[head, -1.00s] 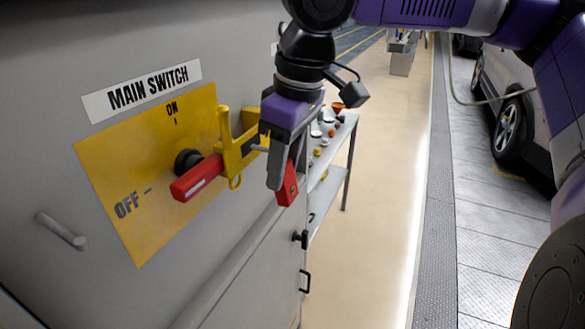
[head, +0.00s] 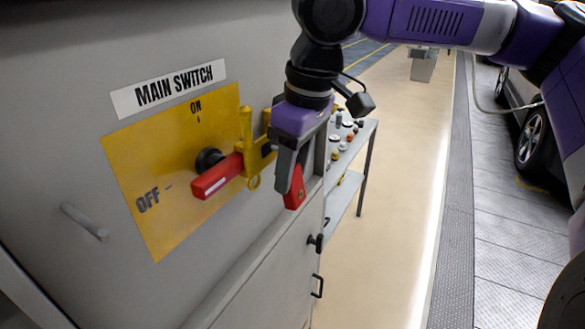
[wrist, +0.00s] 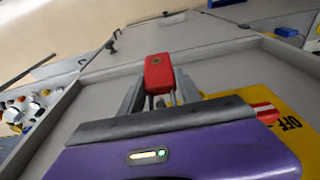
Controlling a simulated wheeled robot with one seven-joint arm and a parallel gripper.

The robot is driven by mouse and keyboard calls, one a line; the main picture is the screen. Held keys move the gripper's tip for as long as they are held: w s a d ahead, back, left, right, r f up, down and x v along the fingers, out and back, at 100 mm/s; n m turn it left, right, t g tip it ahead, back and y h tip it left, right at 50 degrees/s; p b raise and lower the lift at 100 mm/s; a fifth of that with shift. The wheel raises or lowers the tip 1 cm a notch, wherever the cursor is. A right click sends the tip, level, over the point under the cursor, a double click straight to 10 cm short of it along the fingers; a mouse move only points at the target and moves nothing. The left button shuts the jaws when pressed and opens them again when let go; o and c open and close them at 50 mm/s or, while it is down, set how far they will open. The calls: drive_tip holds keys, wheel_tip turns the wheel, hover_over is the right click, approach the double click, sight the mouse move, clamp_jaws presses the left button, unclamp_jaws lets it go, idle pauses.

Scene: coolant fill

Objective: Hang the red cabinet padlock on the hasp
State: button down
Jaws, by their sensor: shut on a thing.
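The red padlock (head: 295,188) is held between the fingers of my gripper (head: 290,165), beside the cabinet front. In the wrist view the padlock's red body (wrist: 159,74) sits at the fingertips, with its metal shackle pointing back toward the palm. The yellow hasp (head: 252,160) is fitted over the red switch handle (head: 217,177), left of my gripper. A yellow ring (head: 254,183) hangs at its lower edge. My gripper partly covers the hasp's right side. I cannot tell whether the padlock touches the hasp.
The grey cabinet carries a MAIN SWITCH label (head: 168,88) and a yellow ON/OFF plate (head: 150,215). A peg (head: 85,222) sticks out at lower left. Door handles (head: 317,285) sit lower right. A table (head: 362,150) with small parts stands behind. The floor to the right is clear.

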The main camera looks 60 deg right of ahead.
drive_tip(key=c, duration=0.8)
unclamp_jaws()
drive_tip(key=shift+o, duration=0.2)
wheel_tip(320, 180, up, 8)
drive_tip(key=s+b, duration=0.1)
drive_tip(key=shift+s+f, duration=0.15)
drive_tip(key=shift+s, duration=0.05)
